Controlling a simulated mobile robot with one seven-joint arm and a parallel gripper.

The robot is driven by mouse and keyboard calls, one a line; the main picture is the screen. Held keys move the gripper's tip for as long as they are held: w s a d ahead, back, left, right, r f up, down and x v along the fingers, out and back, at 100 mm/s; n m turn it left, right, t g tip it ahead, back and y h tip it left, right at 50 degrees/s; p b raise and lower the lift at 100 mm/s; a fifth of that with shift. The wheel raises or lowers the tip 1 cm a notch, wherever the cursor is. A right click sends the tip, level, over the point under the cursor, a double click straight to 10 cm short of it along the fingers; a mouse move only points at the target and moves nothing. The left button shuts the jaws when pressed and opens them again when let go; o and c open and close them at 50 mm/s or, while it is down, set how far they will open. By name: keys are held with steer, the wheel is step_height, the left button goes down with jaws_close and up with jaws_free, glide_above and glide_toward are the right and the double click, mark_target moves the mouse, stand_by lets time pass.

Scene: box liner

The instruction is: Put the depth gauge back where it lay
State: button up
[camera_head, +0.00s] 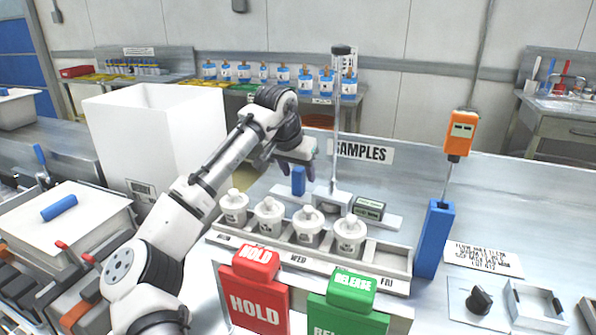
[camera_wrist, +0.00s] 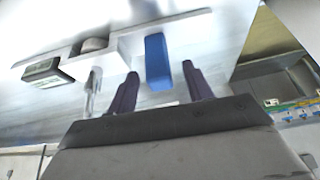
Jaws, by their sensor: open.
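The depth gauge appears to be the white crossbar (camera_head: 386,220) with a tall upright rod (camera_head: 336,120), a dark display box (camera_head: 368,208) and a blue grip block (camera_head: 298,181) at its left end. It is upright behind the row of white cups; what its bar rests on is hidden. My gripper (camera_head: 297,166) is open just above the blue block. In the wrist view, the blue block (camera_wrist: 158,62) shows between the two dark fingers of my gripper (camera_wrist: 160,72), with a gap on both sides. The display box (camera_wrist: 45,72) is at the left there.
Lidded white cups (camera_head: 310,226) stand in a day-marked rack (camera_head: 385,278) in front of the bar. Red HOLD (camera_head: 258,305) and green RELEASE (camera_head: 345,318) blocks stand nearer. A blue holder (camera_head: 434,240) with an orange-headed probe (camera_head: 461,134) is at right; a tall white box (camera_head: 150,135) is left.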

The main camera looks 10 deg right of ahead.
steer(key=v, duration=1.3)
steer(key=shift+s+r+b, duration=0.15)
steer(key=shift+r+b, duration=0.05)
steer(key=shift+b, duration=0.1)
steer(key=shift+a, duration=0.15)
